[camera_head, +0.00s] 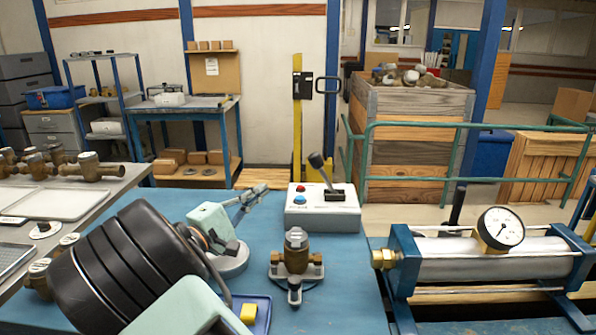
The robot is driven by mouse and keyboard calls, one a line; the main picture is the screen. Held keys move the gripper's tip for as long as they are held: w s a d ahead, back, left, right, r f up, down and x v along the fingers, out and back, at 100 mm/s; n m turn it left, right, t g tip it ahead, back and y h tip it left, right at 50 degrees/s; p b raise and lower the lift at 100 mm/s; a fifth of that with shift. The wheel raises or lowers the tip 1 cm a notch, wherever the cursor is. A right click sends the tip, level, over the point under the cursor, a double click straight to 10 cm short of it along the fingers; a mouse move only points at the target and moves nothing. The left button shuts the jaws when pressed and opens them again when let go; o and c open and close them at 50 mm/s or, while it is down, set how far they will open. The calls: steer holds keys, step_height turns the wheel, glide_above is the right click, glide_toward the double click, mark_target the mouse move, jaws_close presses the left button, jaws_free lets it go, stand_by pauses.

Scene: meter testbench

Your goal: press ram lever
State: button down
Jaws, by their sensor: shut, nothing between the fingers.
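A light grey control box (322,210) stands on the blue bench top. On it are a red button, a blue button and a lever (320,168) with a dark knob, tilted to the left and back. My gripper (259,192) is shut and empty, left of the control box and apart from the lever. The ram (480,259), a pale cylinder in a blue frame with a round gauge (501,229) on top, lies at the right. A brass valve-like meter (296,252) stands upright on the bench in front of the box.
A blue tray (262,318) with a yellow block lies at the front of the bench. A grey table (95,205) with brass meters and trays is at the left. A green rail (420,124) and wooden crate (415,150) stand behind. The bench right of the meter is clear.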

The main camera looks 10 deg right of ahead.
mark_target(324, 176)
steer(key=shift+d, duration=0.1)
steer(key=x, duration=0.4)
steer(key=s+d+x, duration=0.1)
steer(key=x, duration=0.3)
steer(key=s+d+x, duration=0.1)
steer(key=x, duration=0.3)
steer(key=shift+w+d+r, duration=0.15)
steer(key=shift+d+r, duration=0.05)
steer(key=shift+r, duration=0.2)
steer(key=shift+d+r, duration=0.1)
steer(key=shift+r, duration=0.05)
